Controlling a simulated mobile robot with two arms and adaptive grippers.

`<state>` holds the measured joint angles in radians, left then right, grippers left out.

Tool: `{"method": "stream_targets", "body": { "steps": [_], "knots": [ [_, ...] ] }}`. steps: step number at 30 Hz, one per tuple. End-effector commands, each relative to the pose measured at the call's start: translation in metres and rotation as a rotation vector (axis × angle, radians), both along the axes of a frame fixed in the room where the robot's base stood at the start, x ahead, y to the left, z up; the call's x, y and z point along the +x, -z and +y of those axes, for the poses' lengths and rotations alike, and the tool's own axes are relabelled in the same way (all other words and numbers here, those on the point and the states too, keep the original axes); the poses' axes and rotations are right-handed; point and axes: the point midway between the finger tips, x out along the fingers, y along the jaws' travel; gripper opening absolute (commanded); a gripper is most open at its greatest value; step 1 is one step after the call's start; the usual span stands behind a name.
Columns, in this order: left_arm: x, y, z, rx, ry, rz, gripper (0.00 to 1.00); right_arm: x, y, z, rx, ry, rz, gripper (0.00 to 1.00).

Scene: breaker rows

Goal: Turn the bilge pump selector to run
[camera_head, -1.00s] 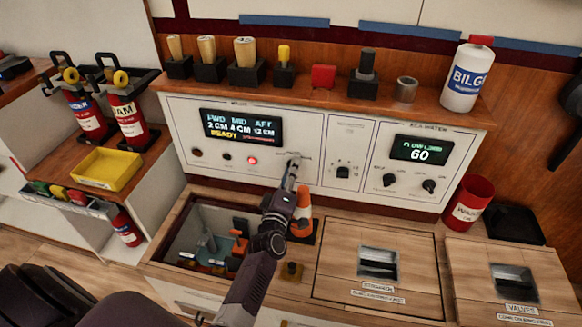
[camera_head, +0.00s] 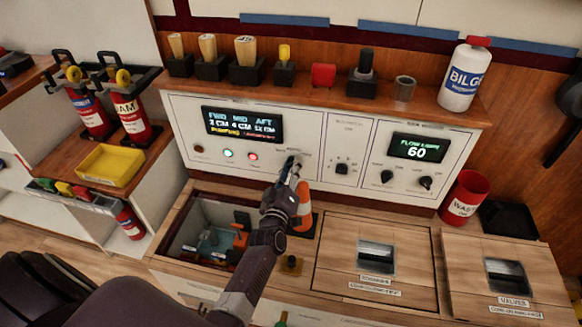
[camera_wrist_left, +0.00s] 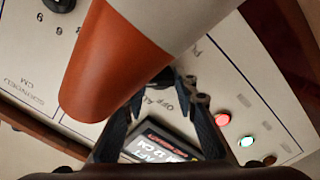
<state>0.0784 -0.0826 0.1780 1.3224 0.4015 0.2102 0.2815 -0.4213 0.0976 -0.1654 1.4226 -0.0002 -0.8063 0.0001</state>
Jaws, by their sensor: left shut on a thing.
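The bilge panel (camera_head: 180,118) is the left part of the white console. Its display (camera_head: 242,125) has an orange line that seems to read "PUMPING". My left gripper (camera_head: 293,166) is shut at the panel's right side, on the selector. The gripper mostly hides the selector, so its exact pointing is unclear. In the left wrist view my left gripper (camera_wrist_left: 170,85) reaches the panel beside lettering that looks like "OFF". A green-white lamp (camera_head: 228,153) and a red lamp (camera_head: 252,156) are lit; both also show in the wrist view. My right gripper is out of view.
An orange and white cone (camera_head: 303,212) stands just right of the gripper and fills much of the wrist view. An open hatch (camera_head: 170,245) lies below left. Other knobs (camera_head: 342,168) are to the right. A shelf (camera_head: 300,94) with several objects runs above.

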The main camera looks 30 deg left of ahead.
Motion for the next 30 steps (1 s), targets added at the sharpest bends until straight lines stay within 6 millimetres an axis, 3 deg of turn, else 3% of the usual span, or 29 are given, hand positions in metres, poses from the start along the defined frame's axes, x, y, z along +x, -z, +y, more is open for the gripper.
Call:
{"method": "stream_targets", "body": {
  "steps": [4,5,9,20,26,30],
  "knots": [
    [0.0,0.001,0.0,0.002,0.0,0.003,0.02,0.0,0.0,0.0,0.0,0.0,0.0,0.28],
    [0.0,0.001,0.0,0.002,0.0,0.003,0.28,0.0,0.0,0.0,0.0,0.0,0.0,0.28],
    [0.0,0.001,0.0,0.001,0.001,0.003,0.43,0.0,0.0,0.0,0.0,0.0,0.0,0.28],
    [-0.004,0.001,-0.001,0.0,0.0,0.001,0.44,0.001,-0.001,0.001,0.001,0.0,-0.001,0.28],
    [-0.03,0.002,-0.008,-0.001,0.0,0.003,0.44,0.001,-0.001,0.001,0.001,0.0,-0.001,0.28],
    [-0.058,0.002,-0.015,0.0,0.0,0.004,0.44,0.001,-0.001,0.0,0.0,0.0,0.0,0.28]
  ]
}}
